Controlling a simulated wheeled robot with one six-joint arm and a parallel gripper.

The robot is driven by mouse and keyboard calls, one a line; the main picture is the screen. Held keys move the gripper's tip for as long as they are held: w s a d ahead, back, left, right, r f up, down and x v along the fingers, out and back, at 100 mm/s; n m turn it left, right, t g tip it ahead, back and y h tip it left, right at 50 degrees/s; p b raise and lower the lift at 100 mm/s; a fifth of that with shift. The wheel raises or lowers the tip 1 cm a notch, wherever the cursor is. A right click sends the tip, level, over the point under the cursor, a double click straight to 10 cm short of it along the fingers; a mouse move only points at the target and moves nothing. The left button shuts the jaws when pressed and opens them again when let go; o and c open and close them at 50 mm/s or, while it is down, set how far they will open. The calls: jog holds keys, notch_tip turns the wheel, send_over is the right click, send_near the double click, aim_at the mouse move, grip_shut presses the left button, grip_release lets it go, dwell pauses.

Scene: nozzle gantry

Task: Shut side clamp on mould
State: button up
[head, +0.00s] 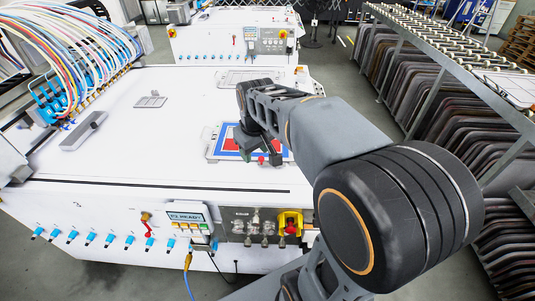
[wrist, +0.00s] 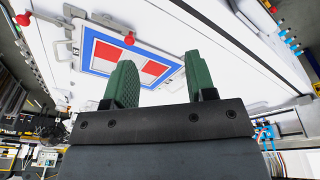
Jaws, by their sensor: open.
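The mould (wrist: 90,58) is a flat panel with a blue border and red and white fields, set in a pale grey frame on the white table. In the head view the mould (head: 229,143) is partly hidden by my gripper. A red knob (wrist: 129,38), apparently part of a clamp, stands at the mould's edge in the wrist view. A red knob (head: 261,160) also shows beside my gripper in the head view. The clamp's lever position is unclear. My gripper (wrist: 160,64) is open, its two green fingers apart and empty over the mould's area. It also shows in the head view (head: 250,151).
Another red knob (wrist: 23,19) is at the wrist view's upper left. A grey bar (head: 84,131) and a small plate (head: 151,100) lie on the table. Hoses (head: 75,45) rise at the left. A rack of panels (head: 440,110) stands right.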

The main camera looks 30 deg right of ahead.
jog(key=w+d+n+g, duration=0.1)
jog(key=w+d, duration=0.2)
jog(key=w, duration=0.3)
jog(key=n+g+p, duration=0.1)
send_over(262, 158)
notch_tip(262, 158, down, 2)
jog(key=shift+n, duration=0.3)
notch_tip(262, 158, down, 12)
jog(key=shift+f+p, duration=0.1)
jog(key=shift+p, duration=0.25)
jog(key=shift+f, duration=0.8)
grip_shut()
